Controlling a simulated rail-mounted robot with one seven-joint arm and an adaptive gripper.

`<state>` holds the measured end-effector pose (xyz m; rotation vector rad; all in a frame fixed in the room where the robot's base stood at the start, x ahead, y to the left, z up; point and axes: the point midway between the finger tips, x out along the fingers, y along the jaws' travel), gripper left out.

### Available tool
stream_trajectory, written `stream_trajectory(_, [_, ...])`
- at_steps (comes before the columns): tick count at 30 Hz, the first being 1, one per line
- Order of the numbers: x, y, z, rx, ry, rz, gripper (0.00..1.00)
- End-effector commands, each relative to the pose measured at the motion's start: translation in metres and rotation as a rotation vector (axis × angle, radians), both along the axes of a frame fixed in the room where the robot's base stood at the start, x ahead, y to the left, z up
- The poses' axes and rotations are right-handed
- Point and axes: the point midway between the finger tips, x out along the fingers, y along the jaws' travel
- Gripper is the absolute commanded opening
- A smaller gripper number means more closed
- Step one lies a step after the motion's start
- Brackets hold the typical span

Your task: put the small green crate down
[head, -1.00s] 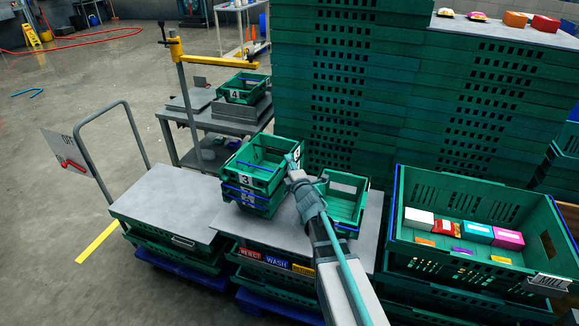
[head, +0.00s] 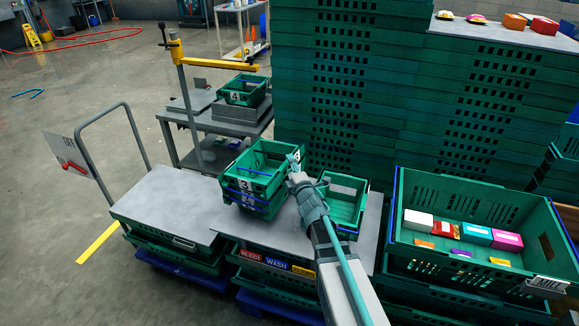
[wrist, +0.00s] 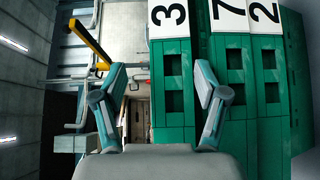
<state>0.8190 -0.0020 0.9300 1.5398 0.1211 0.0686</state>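The small green crate marked 3 (head: 246,185) sits upright on top of a short stack of like crates on a grey-topped platform. Its labelled end also shows in the wrist view (wrist: 172,95), with the crates marked 7 (wrist: 228,100) and 2 (wrist: 266,100) beneath it in the stack. My gripper (head: 294,160) is at the right end of the top crate, level with its rim. In the wrist view my gripper (wrist: 160,85) has its fingers wide apart, with a gap between the left finger and the crate's rim. The exact contact of the right finger is unclear.
Another small green crate (head: 344,206), empty, stands to the right on the same platform. A large green crate (head: 480,262) with several packages is further right. A grey cart top (head: 165,205) is clear at left. Tall green crate stacks (head: 350,90) rise behind.

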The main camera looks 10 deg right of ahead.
Motion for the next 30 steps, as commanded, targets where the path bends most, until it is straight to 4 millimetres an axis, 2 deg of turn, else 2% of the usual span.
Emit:
stream_trajectory(1, [-0.017,-0.001,-0.001,-0.001,-0.001,0.0,0.72])
stream_trajectory(6, [-0.054,-0.006,0.0,-0.001,-0.002,0.0,0.72])
stream_trajectory(13, [-0.092,-0.01,0.007,0.001,0.002,0.001,0.72])
stream_trajectory(18, [-0.103,-0.012,0.005,0.0,0.0,0.0,0.72])
stream_trajectory(30, [-0.104,-0.013,0.003,-0.001,-0.001,0.0,0.72])
